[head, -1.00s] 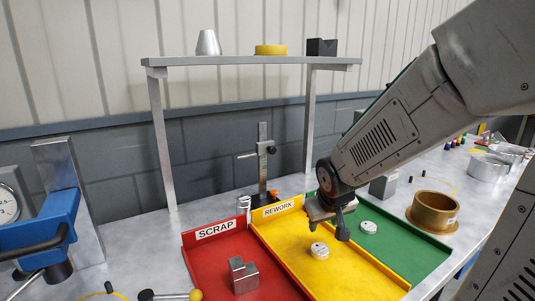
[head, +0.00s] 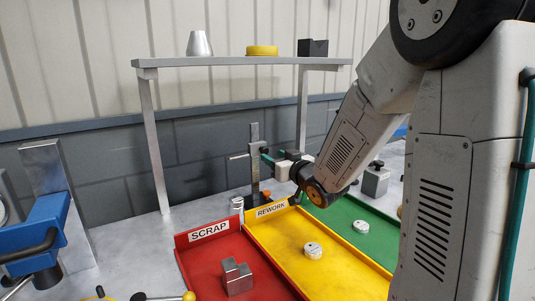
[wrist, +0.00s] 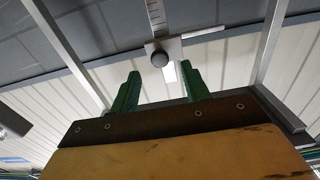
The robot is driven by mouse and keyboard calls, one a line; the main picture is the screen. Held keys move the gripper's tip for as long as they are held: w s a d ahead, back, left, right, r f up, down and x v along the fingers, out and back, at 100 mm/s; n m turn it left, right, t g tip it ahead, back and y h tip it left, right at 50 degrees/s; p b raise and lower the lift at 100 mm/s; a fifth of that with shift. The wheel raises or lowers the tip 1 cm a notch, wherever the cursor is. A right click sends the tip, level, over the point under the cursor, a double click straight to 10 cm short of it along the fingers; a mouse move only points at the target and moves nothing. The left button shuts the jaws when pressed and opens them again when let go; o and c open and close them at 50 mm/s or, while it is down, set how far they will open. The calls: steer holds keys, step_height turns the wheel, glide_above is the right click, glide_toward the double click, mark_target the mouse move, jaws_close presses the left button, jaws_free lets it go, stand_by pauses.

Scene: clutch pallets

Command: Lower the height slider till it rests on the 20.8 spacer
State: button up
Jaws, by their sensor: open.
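The height gauge has an upright graduated column (head: 254,132) behind the trays. Its height slider (wrist: 174,48) has a dark round knob (wrist: 158,59) and sits partway up the column, with a thin arm (head: 238,156) out to the left. My gripper (head: 267,156) is at slider height, just right of the column, and partly covers the slider. In the wrist view my gripper (wrist: 160,70) is open, with its green fingers apart and the knob ahead, between and slightly beyond the fingertips. A small silver cylinder (head: 237,203) stands near the gauge foot; I cannot read any spacer marking.
A red SCRAP tray (head: 203,262) holds a grey stepped block. A yellow REWORK tray (head: 345,275) and a green tray (head: 330,215) each hold a pale disc. A metal shelf (head: 230,61) spans above the gauge. A blue clamp (head: 38,230) stands left.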

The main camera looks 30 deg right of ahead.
mark_target(266, 152)
steer(key=w, duration=0.5)
steer(key=shift+a, duration=0.15)
steer(key=shift+s, duration=0.1)
steer(key=shift+c, duration=0.4)
jaws_close()
step_height(266, 152, down, 9)
steer(key=shift+f, duration=0.2)
steer(key=shift+o, duration=0.4)
jaws_free()
